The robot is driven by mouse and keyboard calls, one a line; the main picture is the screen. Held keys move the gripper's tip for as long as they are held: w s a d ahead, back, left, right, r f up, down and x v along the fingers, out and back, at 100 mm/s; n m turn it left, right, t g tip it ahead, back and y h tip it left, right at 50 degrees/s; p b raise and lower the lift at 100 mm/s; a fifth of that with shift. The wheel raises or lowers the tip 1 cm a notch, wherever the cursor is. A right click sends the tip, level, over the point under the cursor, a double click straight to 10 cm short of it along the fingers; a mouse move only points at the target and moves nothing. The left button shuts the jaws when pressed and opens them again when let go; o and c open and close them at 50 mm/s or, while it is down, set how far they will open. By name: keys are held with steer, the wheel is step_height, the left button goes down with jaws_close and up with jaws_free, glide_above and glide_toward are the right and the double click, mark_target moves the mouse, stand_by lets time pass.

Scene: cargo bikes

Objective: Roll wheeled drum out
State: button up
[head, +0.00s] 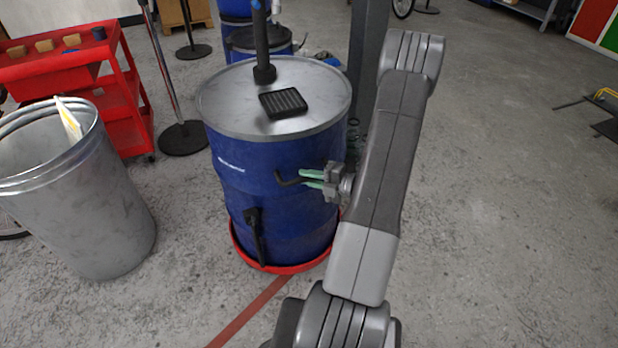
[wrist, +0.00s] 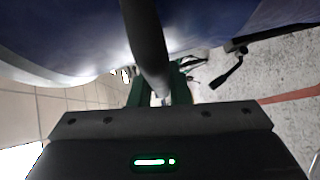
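A blue drum (head: 275,165) with a grey metal lid (head: 225,100) stands upright on a red round base (head: 282,268); wheels are not visible. A black bent handle (head: 287,180) sticks out from its side, and a second black handle (head: 255,235) hangs lower down. My gripper (head: 308,179) is at the drum's right side, its two green fingers pointing left at the bent handle's end. In the wrist view the dark handle (wrist: 147,45) runs down between the green fingers (wrist: 160,93). Whether they press on it or only straddle it is unclear.
A black grate (head: 283,103) and a dark post's foot (head: 264,73) show at the lid. A grey bin (head: 85,200) and red cart (head: 70,68) stand left. A round stand base (head: 183,137) and more blue drums are behind. Floor to the right is mostly clear.

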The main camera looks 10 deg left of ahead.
steer(key=shift+s, duration=0.1)
jaws_close()
steer(key=shift+s+d+p, duration=0.25)
steer(key=shift+s+d, duration=0.35)
steer(key=shift+s, duration=0.25)
steer(key=shift+s+d+p, duration=0.2)
steer(key=shift+s+d, duration=0.35)
steer(key=shift+s, duration=0.3)
steer(key=o, duration=0.8)
jaws_free()
steer(key=shift+w+f, duration=0.1)
steer(key=shift+f, duration=0.05)
steer(key=shift+a, duration=0.1)
steer(key=shift+w, duration=0.1)
steer(key=v, duration=1.4)
steer(key=shift+a+p, duration=0.1)
steer(key=shift+p, duration=0.25)
